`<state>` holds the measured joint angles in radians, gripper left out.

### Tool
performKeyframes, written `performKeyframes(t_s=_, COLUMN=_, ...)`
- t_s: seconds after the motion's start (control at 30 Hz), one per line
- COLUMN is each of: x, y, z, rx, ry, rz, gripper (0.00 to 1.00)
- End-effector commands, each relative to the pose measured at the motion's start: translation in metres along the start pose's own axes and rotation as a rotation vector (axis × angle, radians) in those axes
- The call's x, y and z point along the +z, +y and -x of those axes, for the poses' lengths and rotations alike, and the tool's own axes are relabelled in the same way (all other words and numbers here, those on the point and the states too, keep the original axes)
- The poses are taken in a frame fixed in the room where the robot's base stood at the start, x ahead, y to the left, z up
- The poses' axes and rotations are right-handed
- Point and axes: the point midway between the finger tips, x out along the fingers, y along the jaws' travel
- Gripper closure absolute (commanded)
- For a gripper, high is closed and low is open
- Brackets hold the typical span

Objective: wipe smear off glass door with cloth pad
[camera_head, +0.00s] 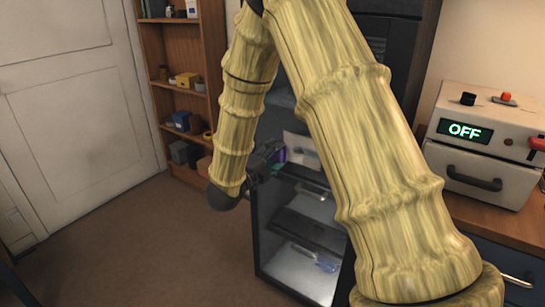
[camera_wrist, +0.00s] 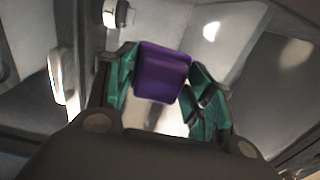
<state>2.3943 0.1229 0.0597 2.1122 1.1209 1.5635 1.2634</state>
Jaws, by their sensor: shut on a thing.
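My gripper (camera_head: 266,160) is in front of the dark-framed cabinet (camera_head: 258,238) in the head view, partly behind my own arm. It is shut on a purple cloth pad (camera_wrist: 163,72), held between its teal fingers in the wrist view. The glass door cannot be told apart clearly from the cabinet front. Whether the pad touches glass cannot be told. I cannot make out a smear for certain; a pale blurred patch shows below the pad in the wrist view.
The cabinet holds shelves with a few small items low down. A wooden bookshelf (camera_head: 211,50) stands behind on the left, beside a white door (camera_head: 75,110). A white box reading OFF (camera_head: 486,139) sits on a wooden counter at right. Brown floor (camera_head: 150,250) is clear at left.

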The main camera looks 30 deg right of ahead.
Motion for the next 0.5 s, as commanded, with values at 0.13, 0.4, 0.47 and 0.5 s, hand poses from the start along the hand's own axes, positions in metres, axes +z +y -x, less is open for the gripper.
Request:
performKeyframes(t_s=0.13, x=0.0, y=-0.0001, z=-0.0024, rx=0.0, ry=0.0, rz=0.0, gripper=0.66)
performKeyframes(t_s=0.4, x=-0.0001, y=-0.0002, z=-0.0065, rx=-0.001, ry=0.0, rz=0.0, gripper=0.66)
performKeyframes(t_s=0.47, x=-0.0001, y=-0.0002, z=-0.0074, rx=-0.001, ry=0.0, rz=0.0, gripper=0.66)
performKeyframes(t_s=0.5, x=-0.0001, y=-0.0002, z=-0.008, rx=-0.001, ry=0.0, rz=0.0, gripper=0.66)
